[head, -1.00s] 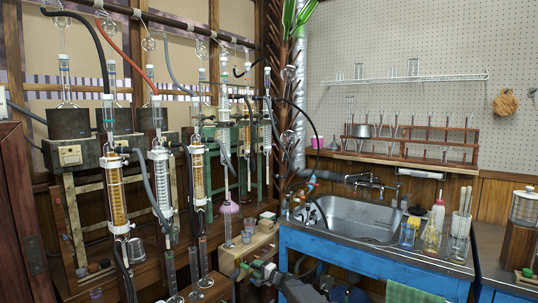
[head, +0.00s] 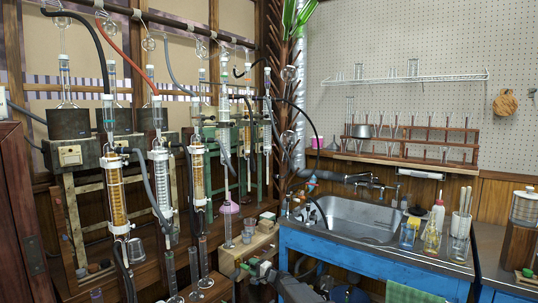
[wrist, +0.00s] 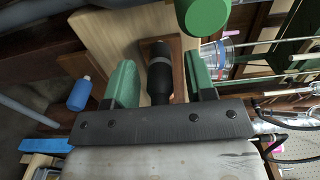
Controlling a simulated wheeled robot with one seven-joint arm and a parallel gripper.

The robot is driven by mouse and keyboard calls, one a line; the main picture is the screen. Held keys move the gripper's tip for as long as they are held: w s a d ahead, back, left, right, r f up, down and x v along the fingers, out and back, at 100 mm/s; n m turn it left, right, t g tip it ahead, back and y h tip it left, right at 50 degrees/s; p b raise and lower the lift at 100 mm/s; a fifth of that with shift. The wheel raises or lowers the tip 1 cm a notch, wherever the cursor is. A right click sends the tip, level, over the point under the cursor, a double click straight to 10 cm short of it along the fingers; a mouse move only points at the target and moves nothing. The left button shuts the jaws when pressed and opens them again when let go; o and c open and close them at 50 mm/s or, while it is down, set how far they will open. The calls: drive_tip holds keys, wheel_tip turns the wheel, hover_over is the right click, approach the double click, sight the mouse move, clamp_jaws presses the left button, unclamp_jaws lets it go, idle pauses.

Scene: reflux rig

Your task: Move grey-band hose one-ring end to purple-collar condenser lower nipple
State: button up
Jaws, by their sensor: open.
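My gripper (wrist: 162,88) is open in the wrist view, its two green fingers apart. A black cylindrical piece with a grey band (wrist: 160,72), apparently a hose end, lies between the fingers; I cannot tell whether they touch it or how many rings it has. In the head view my gripper (head: 253,268) is low, by the wooden bench left of the sink. Several glass condensers stand at left, including amber-filled ones (head: 115,190) (head: 197,172) and a clear one (head: 160,178). A pink-purple piece (head: 228,207) sits low on a further glass column. I cannot make out a purple collar or the lower nipples.
The wooden bench (head: 262,238) carries small blocks and glassware. The blue sink cabinet (head: 370,262) stands close to its right. In the wrist view, a green round object (wrist: 204,16) and a clear glass vessel (wrist: 216,54) are close to the right finger.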

idle(0.4)
clamp_jaws()
drive_tip(key=shift+s, duration=0.1)
drive_tip(key=shift+v, duration=2.95)
